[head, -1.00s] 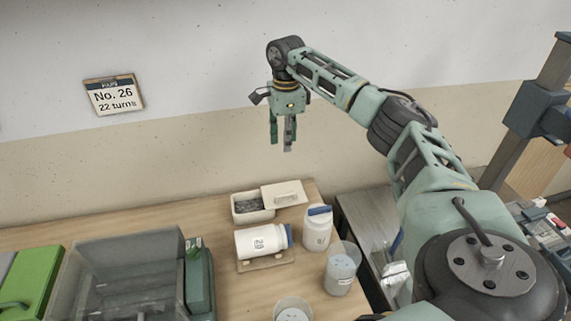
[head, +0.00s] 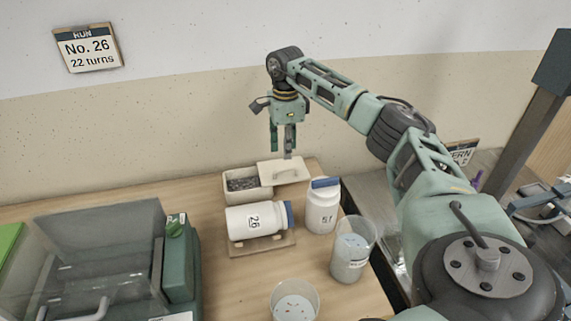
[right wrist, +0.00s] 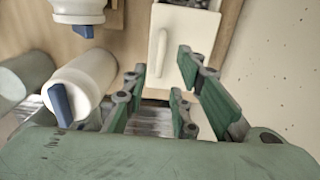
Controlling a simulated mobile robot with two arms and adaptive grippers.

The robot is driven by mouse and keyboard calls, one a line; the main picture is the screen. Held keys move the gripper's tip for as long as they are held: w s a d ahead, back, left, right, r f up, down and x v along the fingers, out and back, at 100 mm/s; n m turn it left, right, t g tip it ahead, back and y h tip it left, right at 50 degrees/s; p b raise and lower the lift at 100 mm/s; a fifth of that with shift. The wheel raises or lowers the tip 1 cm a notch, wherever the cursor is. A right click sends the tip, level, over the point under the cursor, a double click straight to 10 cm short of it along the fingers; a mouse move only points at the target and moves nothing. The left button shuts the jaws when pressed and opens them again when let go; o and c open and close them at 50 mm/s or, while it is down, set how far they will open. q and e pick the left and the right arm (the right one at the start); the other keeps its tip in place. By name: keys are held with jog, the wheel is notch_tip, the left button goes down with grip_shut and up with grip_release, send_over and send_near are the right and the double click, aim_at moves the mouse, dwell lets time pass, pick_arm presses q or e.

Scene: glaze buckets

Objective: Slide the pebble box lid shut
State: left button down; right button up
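The pebble box (head: 247,190) is a cream box at the back of the table, with dark pebbles showing in its open left part. Its cream lid (head: 284,171) is slid out to the right and carries a raised handle. In the right wrist view the lid (right wrist: 183,45) and its handle (right wrist: 161,50) show beyond the fingers. My right gripper (head: 282,151) hangs fingers down above the lid, open and empty. Its parted fingers also show in the right wrist view (right wrist: 163,85). I cannot tell its exact height above the lid. My left gripper is not in view.
A white jar (head: 256,220) lies on a wooden cradle (head: 262,245) in front of the box. An upright jar (head: 322,206) stands right of it. Clear beakers (head: 352,252) stand nearer. A clear-lidded machine (head: 95,255) fills the left. Bare table (head: 215,285) lies between.

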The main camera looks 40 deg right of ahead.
notch_tip(320, 180, down, 6)
jog(key=shift+f+p, duration=0.1)
jog(key=shift+p, duration=0.35)
jog(key=shift+c, duration=0.2)
grip_shut()
